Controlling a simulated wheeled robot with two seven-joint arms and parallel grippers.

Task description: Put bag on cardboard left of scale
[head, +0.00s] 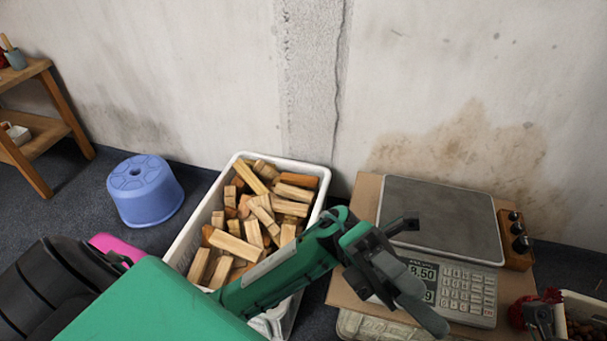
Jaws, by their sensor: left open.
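I cannot make out a bag for certain; a crumpled whitish thing (272,322) shows partly below my left forearm.
A white crate (323,184) of wood blocks stands left of the cardboard, partly behind my arm. A blue stool (145,190) and wooden shelf (48,130) are further left. A wooden block with black knobs (514,240) is right of the scale.

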